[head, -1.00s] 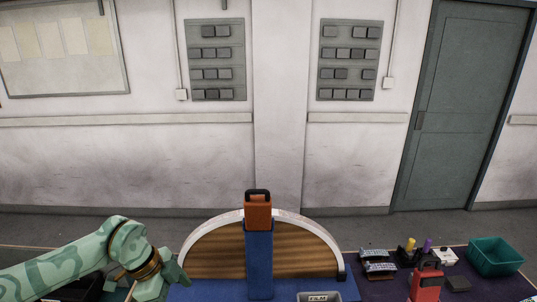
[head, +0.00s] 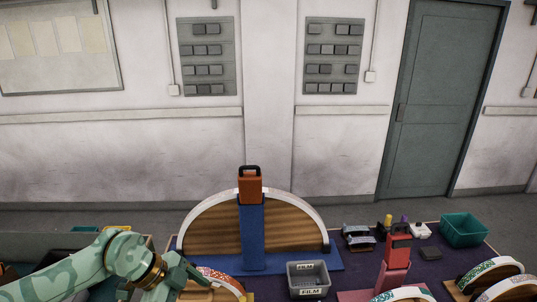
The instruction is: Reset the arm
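A large half-round wooden board with a white rim (head: 213,225) stands on a blue base (head: 290,263) in the head view. A blue upright arm (head: 251,232) crosses its middle and points straight up. An orange block with a dark loop handle (head: 249,184) tops this arm. My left gripper (head: 188,275) is at the lower left, in front of the board's left end and apart from the blue arm. It overlaps a smaller arc with a red-speckled rim (head: 222,278); contact is unclear. Its fingers are too hard to make out to tell open from shut. My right gripper is out of view.
A grey bin marked FILM (head: 308,280) stands in front of the board. A red-pink upright piece (head: 395,262) is right of it. A teal bin (head: 463,230) is at the back right. Speckled arcs (head: 490,268) stand at the lower right. Dark tabletop (head: 350,277) shows between them.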

